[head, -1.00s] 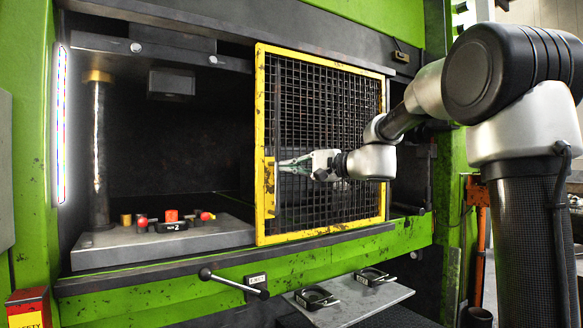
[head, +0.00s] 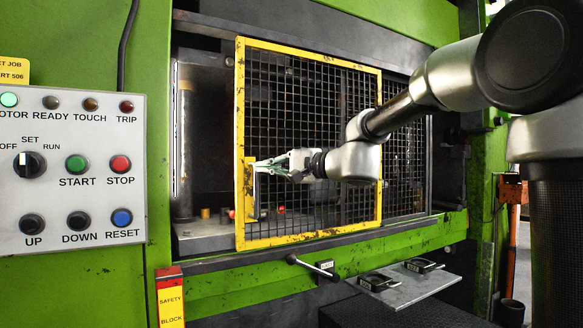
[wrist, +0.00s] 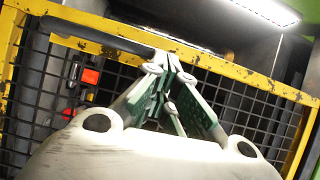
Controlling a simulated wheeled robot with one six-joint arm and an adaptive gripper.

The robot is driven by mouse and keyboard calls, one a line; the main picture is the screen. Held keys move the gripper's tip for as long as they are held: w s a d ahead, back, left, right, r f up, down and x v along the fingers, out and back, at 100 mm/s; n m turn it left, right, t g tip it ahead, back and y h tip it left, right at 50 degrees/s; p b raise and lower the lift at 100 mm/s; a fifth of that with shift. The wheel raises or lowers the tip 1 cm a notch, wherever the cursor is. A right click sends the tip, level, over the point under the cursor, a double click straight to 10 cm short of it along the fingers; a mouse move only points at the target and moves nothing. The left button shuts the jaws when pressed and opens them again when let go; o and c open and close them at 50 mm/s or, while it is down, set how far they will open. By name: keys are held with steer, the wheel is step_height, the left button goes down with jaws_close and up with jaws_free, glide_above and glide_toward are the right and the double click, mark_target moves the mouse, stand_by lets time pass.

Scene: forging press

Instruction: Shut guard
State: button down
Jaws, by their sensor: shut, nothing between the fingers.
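The guard (head: 240,120) is a yellow-framed black mesh panel on the front of the green press. It covers most of the press opening; a gap (head: 205,140) remains at its left.
A control panel (head: 75,165) with buttons and a selector is at the left. A red and yellow safety block (head: 170,295) is below it. Red-tipped parts (head: 232,214) show inside the press. A lever (head: 312,266) and a shelf (head: 405,288) with two black items jut out below the opening.

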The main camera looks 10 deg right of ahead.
steer(key=s+a, duration=0.2)
steer(key=a, duration=0.5)
steer(key=s+a, duration=0.3)
steer(key=a, duration=0.5)
steer(key=shift+s+a, duration=0.2)
steer(key=shift+s, duration=0.05)
